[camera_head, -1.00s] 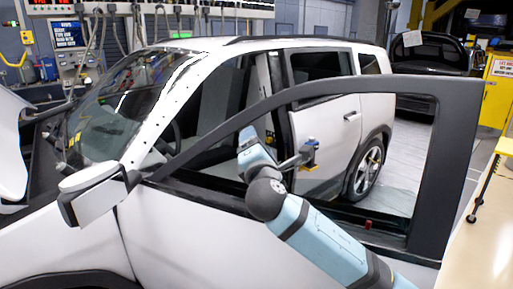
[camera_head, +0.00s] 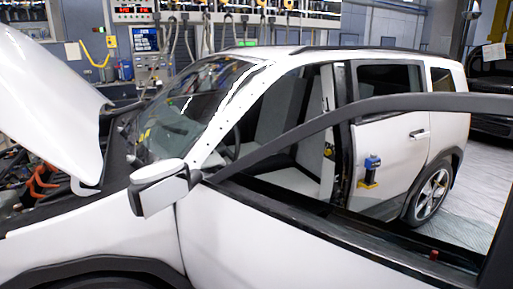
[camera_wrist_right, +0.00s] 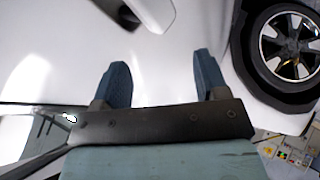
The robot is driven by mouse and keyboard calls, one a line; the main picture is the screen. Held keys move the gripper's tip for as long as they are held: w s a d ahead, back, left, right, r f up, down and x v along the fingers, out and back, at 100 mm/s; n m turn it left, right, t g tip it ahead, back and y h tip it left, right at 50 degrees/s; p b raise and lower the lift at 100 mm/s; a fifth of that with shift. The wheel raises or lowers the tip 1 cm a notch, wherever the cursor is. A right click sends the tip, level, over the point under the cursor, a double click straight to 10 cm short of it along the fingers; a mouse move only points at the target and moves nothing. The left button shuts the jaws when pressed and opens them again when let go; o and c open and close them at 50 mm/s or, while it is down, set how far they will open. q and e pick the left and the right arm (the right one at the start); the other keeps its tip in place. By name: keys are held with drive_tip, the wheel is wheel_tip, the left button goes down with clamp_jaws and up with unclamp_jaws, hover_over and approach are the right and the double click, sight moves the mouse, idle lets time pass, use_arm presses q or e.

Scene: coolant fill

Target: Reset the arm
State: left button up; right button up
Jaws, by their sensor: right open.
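My right gripper (camera_wrist_right: 159,62) shows in the right wrist view. Its two blue fingers are wide apart with nothing between them. White bodywork lies behind the fingers, but the distance to it is unclear. A dark wheel with a silver rim (camera_wrist_right: 290,45) is at the upper right of that view, and a white, dark-edged part shows at the top. In the head view, neither of my arms or grippers shows. The white car (camera_head: 300,215) fills most of the head view, with its front door open toward me.
The raised white hood (camera_head: 50,85) is at the left over the engine bay. The side mirror (camera_head: 158,190) and the dark window frame (camera_head: 400,103) stick out nearby. A small blue object with a yellow base (camera_head: 371,170) shows beyond the door. Wall equipment (camera_head: 150,60) stands behind.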

drive_tip(key=s+d+f+m+g+y, duration=0.1)
drive_tip(key=s+d+f+m+g, duration=0.15)
drive_tip(key=s, duration=0.65)
drive_tip(key=s+d+f+m+g, duration=0.1)
drive_tip(key=s+f+m+g, duration=0.25)
drive_tip(key=s, duration=0.55)
drive_tip(key=w+a+f+t+y+p, duration=0.3)
drive_tip(key=w+a+f+t, duration=0.3)
drive_tip(key=f+t, duration=0.2)
drive_tip(key=shift+a+f+n+p, duration=0.3)
drive_tip(key=shift+f+p, duration=0.15)
drive_tip(key=shift+f, duration=0.45)
idle(0.3)
